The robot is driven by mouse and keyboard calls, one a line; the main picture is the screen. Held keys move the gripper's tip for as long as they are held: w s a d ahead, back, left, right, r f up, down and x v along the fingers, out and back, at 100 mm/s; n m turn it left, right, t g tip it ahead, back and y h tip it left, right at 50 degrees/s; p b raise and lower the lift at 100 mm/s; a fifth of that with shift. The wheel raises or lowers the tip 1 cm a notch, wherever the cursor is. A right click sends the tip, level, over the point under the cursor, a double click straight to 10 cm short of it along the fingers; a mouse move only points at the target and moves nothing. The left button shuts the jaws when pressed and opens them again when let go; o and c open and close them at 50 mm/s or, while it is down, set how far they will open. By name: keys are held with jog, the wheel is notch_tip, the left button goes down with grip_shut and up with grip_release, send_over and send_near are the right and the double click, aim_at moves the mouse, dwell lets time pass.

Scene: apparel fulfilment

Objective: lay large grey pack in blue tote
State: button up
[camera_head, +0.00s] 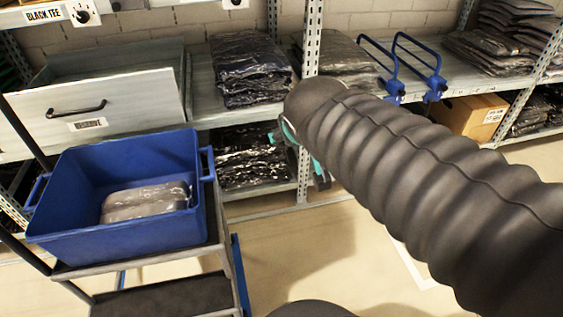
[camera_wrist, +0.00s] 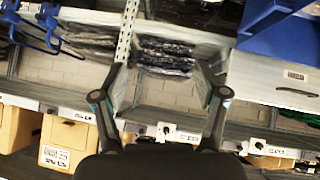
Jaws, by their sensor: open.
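A grey plastic-wrapped pack (camera_head: 147,201) lies flat on the bottom of the blue tote (camera_head: 117,240) in the head view. The tote stands on a step or cart at the left. My gripper (camera_wrist: 163,88) is open and empty in the wrist view, with shelf packs visible beyond its fingers. In the head view only a little of its teal and dark finger parts shows (camera_head: 314,165), to the right of the tote and apart from it; my arm hides the rest. A blue corner of the tote (camera_wrist: 285,38) appears at the upper right of the wrist view.
Dark packs (camera_head: 250,72) and grey packs (camera_head: 338,60) lie stacked on the shelf behind. An open drawer (camera_head: 115,95) juts out above the tote. Blue dividers (camera_head: 404,65) and a cardboard box (camera_head: 473,117) are at the right. Clear floor shows between cart and shelf.

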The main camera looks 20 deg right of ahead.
jog(key=s+a+f+g+y, duration=0.1)
jog(key=s+f+g, duration=0.1)
jog(key=s, duration=0.3)
jog(key=s+a+f+g+y, duration=0.1)
jog(key=s+a+f, duration=0.1)
jog(key=s+f, duration=0.2)
jog(key=shift+s+f+m+g, duration=0.3)
jog(key=shift+s+g, duration=0.1)
jog(key=shift+s, duration=0.8)
jog(key=shift+a, duration=0.1)
